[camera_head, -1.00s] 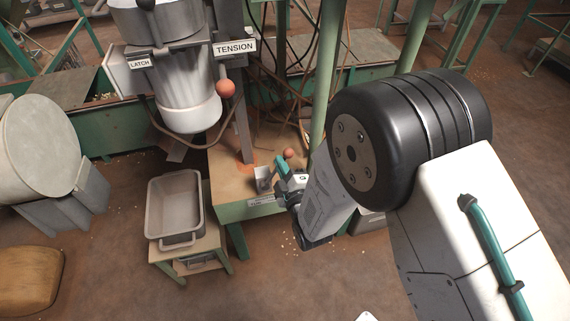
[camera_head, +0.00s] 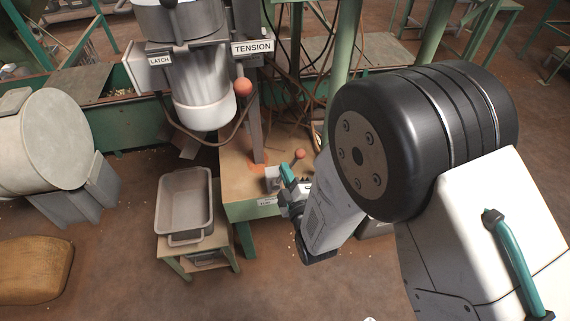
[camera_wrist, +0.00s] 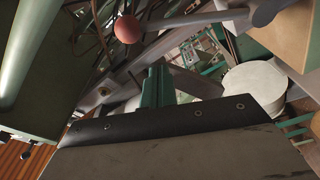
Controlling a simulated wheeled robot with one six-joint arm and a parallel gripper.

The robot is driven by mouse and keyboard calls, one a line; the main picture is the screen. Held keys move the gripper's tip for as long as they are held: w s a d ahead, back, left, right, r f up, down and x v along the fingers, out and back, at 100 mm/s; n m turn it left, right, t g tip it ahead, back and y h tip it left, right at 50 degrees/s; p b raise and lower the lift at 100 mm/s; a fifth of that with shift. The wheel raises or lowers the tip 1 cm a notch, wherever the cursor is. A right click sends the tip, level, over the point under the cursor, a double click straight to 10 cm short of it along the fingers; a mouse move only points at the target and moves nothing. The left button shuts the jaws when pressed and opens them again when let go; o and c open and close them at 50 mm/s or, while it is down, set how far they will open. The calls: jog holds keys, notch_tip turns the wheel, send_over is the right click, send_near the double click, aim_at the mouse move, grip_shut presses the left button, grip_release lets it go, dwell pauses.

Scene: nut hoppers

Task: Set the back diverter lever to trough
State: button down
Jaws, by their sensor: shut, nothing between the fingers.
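A small lever with a red-orange ball knob (camera_head: 299,154) stands on the green-framed bench (camera_head: 240,182), beside a small grey metal bracket (camera_head: 272,180). The bench's front edge carries a label plate (camera_head: 266,202) too small to read. I cannot tell whether this is the back diverter lever or which setting it is at. My gripper (camera_head: 287,172), with teal fingers, is shut and empty just left of and below the knob; contact is unclear. In the wrist view the shut fingers (camera_wrist: 158,85) point up, and a red-orange ball (camera_wrist: 128,29) is beyond them, up and left.
Another red ball knob (camera_head: 243,87) is below TENSION. A grey tub (camera_head: 185,235) sits on a low stand. A green post (camera_head: 343,75) rises behind my arm.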

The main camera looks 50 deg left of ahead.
jog(key=v, duration=0.6)
jog(key=shift+s, duration=0.15)
dwell(0.3)
